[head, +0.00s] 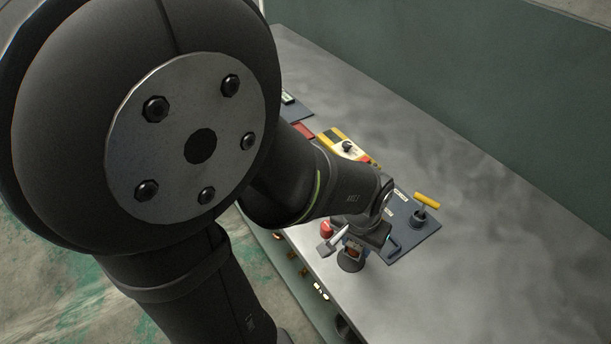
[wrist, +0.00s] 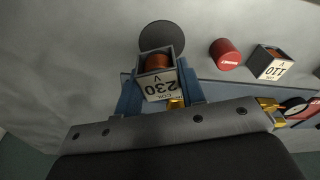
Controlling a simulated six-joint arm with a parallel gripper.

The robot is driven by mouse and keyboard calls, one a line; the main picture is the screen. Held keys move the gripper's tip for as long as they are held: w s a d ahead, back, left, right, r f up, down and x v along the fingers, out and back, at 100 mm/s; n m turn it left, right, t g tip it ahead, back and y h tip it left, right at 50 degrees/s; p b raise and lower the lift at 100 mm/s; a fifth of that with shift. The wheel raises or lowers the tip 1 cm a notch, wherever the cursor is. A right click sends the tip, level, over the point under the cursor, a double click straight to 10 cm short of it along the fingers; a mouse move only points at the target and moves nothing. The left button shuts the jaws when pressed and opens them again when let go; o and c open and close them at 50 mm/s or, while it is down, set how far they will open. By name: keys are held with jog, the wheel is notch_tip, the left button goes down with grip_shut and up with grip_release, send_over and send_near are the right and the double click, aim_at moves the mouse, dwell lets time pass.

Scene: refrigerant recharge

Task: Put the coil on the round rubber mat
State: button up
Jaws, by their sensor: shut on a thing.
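The coil (wrist: 158,62) is a copper winding in a small grey box with a white label reading 230 V. My gripper (wrist: 160,92) is shut on this box, with one blue finger on each side of it. The round rubber mat (wrist: 166,34) is a dark disc on the grey bench, just beyond the coil in the wrist view. The coil overlaps its near edge there; I cannot tell whether they touch. In the head view the mat (head: 350,264) shows below my gripper (head: 355,246), near the bench's front edge, and the coil is mostly hidden.
A red cylinder (wrist: 226,54) and a second box labelled 110 (wrist: 270,63) stand right of the mat in the wrist view. A dark panel with a yellow T-handle (head: 426,200) lies beside my gripper. A yellow device (head: 342,146) is farther back. The bench's right is clear.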

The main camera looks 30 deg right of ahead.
aim_at(351, 259)
jog(key=shift+w+f, duration=0.3)
jog(key=shift+f, duration=1.9)
jog(key=shift+f, duration=0.15)
jog(key=o, duration=1)
jog(key=r, duration=0.4)
jog(key=a+r, duration=0.1)
jog(key=r, duration=0.7)
jog(key=shift+s+a+r, duration=0.15)
jog(key=shift+s, duration=0.15)
